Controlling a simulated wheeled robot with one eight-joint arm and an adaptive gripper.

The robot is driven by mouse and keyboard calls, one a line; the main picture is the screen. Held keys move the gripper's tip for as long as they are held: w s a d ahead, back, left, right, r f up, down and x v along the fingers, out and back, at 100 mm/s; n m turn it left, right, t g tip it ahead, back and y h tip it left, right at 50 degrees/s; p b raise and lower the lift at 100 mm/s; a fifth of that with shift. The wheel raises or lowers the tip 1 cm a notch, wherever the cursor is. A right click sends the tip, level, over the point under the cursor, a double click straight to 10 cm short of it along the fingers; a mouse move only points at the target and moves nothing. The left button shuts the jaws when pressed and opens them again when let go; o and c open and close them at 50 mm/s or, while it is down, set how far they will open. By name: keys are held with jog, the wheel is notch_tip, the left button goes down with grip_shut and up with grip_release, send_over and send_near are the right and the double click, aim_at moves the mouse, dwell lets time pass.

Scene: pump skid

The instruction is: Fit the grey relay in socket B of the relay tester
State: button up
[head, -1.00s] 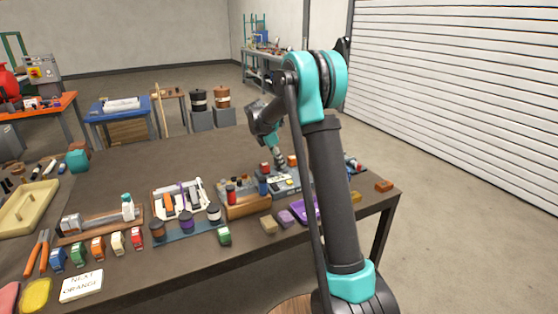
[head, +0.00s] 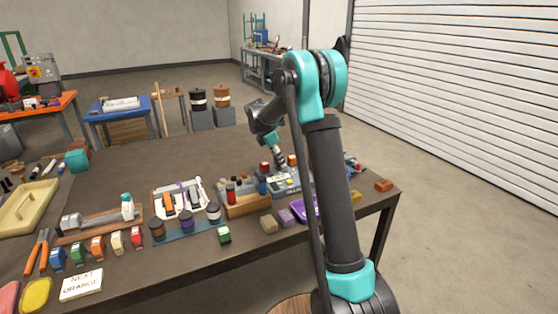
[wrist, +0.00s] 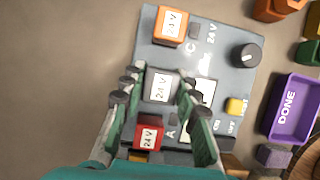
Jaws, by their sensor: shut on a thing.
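The grey relay (wrist: 160,87), with a white 24 V label, is between the fingers of my gripper (wrist: 160,82) in the wrist view. My gripper is shut on it. The relay is over the middle position of the grey relay tester (wrist: 222,76), between the positions marked C and A. Socket B is hidden under the relay and fingers, and I cannot tell whether the relay is fully seated. An orange relay (wrist: 172,24) stands at C and a red relay (wrist: 147,136) at A. In the head view, my gripper (head: 280,161) is low over the tester (head: 284,188).
The tester has a black knob (wrist: 250,54) and a yellow button (wrist: 236,106). A purple DONE tray (wrist: 291,108) lies to its right. A wooden block holder (head: 247,207) stands close left of the tester in the head view. Bare table lies left of the tester in the wrist view.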

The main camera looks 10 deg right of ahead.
jog(key=shift+f, duration=0.8)
jog(key=o, duration=1.1)
jog(key=shift+r, duration=0.1)
jog(key=v, duration=1.2)
